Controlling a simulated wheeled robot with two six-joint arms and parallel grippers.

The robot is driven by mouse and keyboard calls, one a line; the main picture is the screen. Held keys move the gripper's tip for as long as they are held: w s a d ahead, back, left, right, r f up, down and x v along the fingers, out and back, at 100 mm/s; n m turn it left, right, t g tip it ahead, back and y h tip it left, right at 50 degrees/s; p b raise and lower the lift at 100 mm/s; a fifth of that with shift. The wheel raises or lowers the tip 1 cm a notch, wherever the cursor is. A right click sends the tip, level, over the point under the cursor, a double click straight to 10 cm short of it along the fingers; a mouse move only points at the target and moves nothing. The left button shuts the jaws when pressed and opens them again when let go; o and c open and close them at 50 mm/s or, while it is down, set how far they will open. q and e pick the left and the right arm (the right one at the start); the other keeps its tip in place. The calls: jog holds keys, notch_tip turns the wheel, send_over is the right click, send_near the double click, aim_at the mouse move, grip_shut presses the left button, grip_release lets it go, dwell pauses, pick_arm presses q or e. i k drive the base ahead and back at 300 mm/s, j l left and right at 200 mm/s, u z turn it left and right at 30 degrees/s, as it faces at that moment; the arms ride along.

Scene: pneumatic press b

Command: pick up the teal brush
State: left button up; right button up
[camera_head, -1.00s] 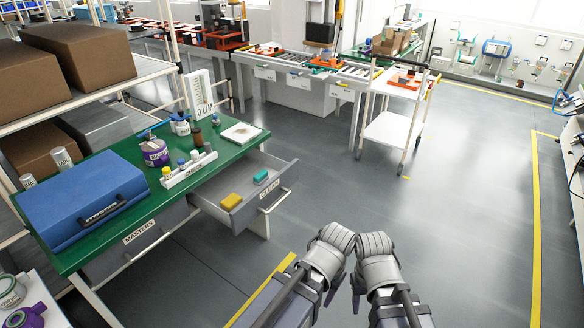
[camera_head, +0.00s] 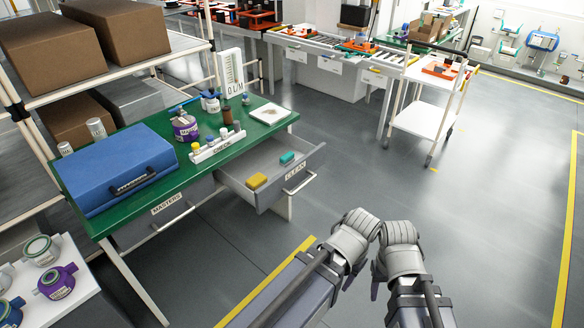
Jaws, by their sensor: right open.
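The teal brush (camera_head: 287,157) lies in the open drawer labelled CLEAN (camera_head: 262,196), at its far side. The drawer sticks out from the right end of the green-topped workbench (camera_head: 150,207). A yellow block-like thing (camera_head: 256,181) lies in the same drawer, nearer and left of the brush. My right gripper (camera_head: 377,280) is at the bottom centre, mostly hidden by my own arm; it is open and well apart from the drawer. My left gripper (camera_head: 352,276) is beside it, also mostly hidden, and its fingers cannot be made out.
A blue case (camera_head: 120,175), a purple-labelled pot (camera_head: 185,127) and a white rack labelled CHECK (camera_head: 216,150) stand on the bench. A shut drawer labelled MASTERS (camera_head: 165,208) is to the left. A white trolley (camera_head: 421,121) stands further back. The floor right of the drawer is clear.

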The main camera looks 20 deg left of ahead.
aim_at(288, 158)
jog(key=i+j+z, duration=0.1)
jog(key=j, duration=0.2)
jog(key=i+j+z, duration=0.1)
jog(key=j, duration=0.2)
jog(key=i+j+z, duration=0.1)
jog(key=j, duration=0.2)
jog(key=i+j+z, duration=0.1)
jog(key=i+j, duration=0.15)
jog(key=i+j+z, duration=0.1)
jog(key=i+j, duration=0.15)
jog(key=j, duration=0.25)
jog(key=i, duration=0.25)
